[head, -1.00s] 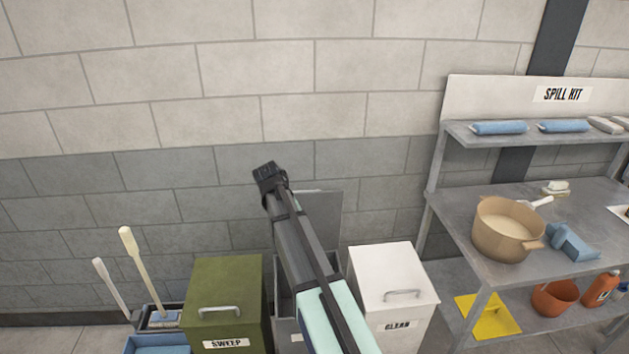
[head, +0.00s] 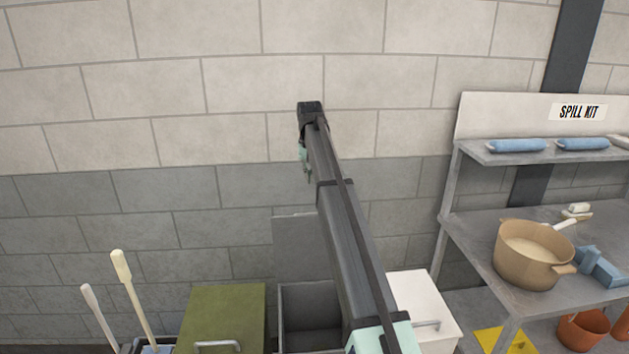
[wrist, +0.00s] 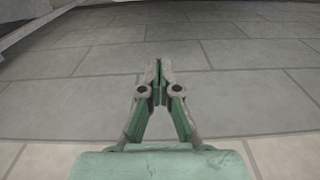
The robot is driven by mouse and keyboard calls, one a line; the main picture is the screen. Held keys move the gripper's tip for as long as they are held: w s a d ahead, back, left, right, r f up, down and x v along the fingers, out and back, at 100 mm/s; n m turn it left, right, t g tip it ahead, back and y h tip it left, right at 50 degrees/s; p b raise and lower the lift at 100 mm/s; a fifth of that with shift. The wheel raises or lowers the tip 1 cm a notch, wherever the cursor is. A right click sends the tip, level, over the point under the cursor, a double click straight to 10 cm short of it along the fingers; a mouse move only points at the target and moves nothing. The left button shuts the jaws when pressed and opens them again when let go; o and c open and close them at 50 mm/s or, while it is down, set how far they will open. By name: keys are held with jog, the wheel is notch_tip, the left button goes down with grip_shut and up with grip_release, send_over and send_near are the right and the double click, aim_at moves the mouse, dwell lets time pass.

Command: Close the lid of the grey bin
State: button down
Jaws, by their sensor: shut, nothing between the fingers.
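The grey bin (head: 288,310) stands between a green bin and a white bin in the head view. Its lid (head: 294,245) is open and stands upright at the back, near the wall. My arm crosses in front of the right part of the bin and lid. In the wrist view my gripper (wrist: 159,84) is shut and empty, with grey block wall beyond it. In the head view my arm's far end is above the raised lid, against the wall; the fingertips are hard to make out there. No contact with the lid is visible.
The green bin (head: 222,308) and white bin (head: 429,305) flank the grey bin, both with lids down. A metal shelf (head: 470,228) with a beige pot (head: 532,255) stands at right. Brush handles (head: 130,285) rise at left. The upper wall is bare.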

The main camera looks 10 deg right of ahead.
jog(key=s+f+p, duration=0.3)
jog(key=f, duration=0.6)
jog(key=shift+s+p, duration=0.35)
jog(key=shift+a, duration=0.15)
